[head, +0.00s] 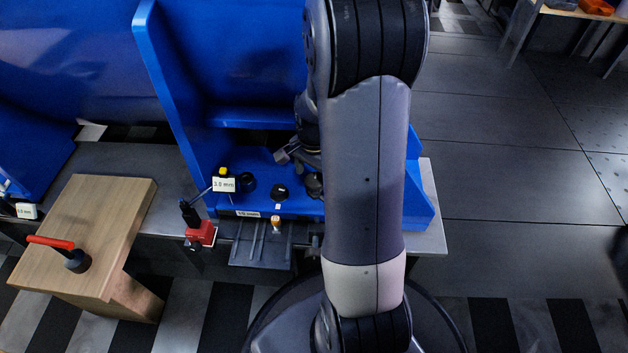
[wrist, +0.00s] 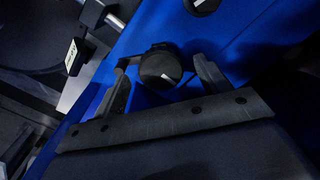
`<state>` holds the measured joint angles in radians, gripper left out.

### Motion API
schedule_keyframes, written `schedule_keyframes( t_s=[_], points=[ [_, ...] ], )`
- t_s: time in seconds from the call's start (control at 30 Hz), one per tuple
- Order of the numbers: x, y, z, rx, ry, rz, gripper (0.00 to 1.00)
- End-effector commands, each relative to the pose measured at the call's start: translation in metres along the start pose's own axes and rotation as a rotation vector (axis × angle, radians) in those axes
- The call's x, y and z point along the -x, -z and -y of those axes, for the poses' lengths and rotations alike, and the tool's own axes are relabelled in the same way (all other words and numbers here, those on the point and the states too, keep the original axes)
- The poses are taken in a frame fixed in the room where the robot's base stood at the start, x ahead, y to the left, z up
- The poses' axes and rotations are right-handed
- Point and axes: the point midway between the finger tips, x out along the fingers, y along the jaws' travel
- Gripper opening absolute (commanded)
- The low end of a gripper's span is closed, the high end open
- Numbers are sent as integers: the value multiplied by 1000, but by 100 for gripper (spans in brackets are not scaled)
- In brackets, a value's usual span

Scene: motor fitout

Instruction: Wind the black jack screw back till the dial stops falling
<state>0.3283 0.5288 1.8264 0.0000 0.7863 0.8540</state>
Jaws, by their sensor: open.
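A black round knob with a white mark, which looks like the jack screw head (wrist: 160,71), stands on the blue foot plate in the wrist view. My gripper (wrist: 163,74) is open, with one finger on each side of this knob; I cannot tell whether either finger touches it. In the head view my gripper (head: 296,153) is above the blue foot, partly hidden by my arm. Several black knobs stand there, one with a white mark (head: 280,192); I cannot tell which is the one between my fingers. The dial readout (head: 223,185) appears to read 3.8 mm.
A second black knob (wrist: 201,4) is at the top of the wrist view. A red base (head: 201,234) stands by the blue bracket (head: 168,95). A wooden block (head: 112,215) with a red-handled tool (head: 52,243) is at left. Open floor lies at right.

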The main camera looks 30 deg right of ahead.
Motion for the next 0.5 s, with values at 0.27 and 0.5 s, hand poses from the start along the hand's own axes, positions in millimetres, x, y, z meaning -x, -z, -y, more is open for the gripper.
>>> schedule_keyframes(
  t_s=[0.27,0.5],
  points=[
    [-16,0,0,1,0,0,72],
    [-15,0,0,1,0,0,67]
  ],
)
